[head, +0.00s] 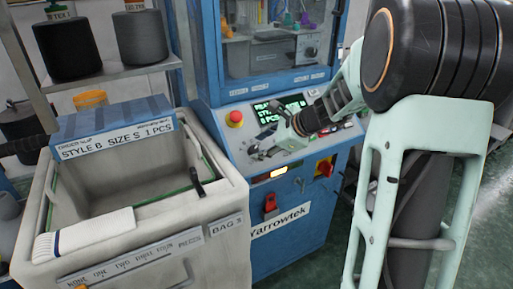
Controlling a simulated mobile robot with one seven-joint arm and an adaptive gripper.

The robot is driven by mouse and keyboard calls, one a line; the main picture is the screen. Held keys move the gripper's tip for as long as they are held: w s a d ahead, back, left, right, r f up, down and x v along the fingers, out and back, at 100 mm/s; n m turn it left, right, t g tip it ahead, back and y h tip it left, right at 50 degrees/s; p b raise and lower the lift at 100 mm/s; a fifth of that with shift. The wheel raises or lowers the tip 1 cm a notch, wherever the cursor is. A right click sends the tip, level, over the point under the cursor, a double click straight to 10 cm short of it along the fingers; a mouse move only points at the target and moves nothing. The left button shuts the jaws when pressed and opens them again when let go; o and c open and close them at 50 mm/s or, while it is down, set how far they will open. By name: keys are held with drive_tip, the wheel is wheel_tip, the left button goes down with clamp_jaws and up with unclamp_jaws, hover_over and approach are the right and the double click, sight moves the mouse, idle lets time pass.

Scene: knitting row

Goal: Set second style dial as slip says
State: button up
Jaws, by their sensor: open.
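The order slip (116,143) on the front of the blue box at the cart's back edge reads STYLE B, SIZE S, 1 PCS. The blue machine marked Yarrowtek has a sloping control panel (232,145) with a lit green-text display (272,110). My gripper (262,153) is open, low over the panel's left part, below the display. The style dial cannot be made out; the gripper may be covering it. Whether the fingers touch anything on the panel cannot be told. The display's text is partly hidden by my arm.
A red emergency button (235,118) sits at the panel's upper left. A red and yellow switch (324,167) and a red lockout (270,203) are on the machine front. Yarn cones (139,38) stand on a shelf.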

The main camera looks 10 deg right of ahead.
drive_tip(key=v, duration=0.9)
drive_tip(key=shift+s+d+r, duration=0.15)
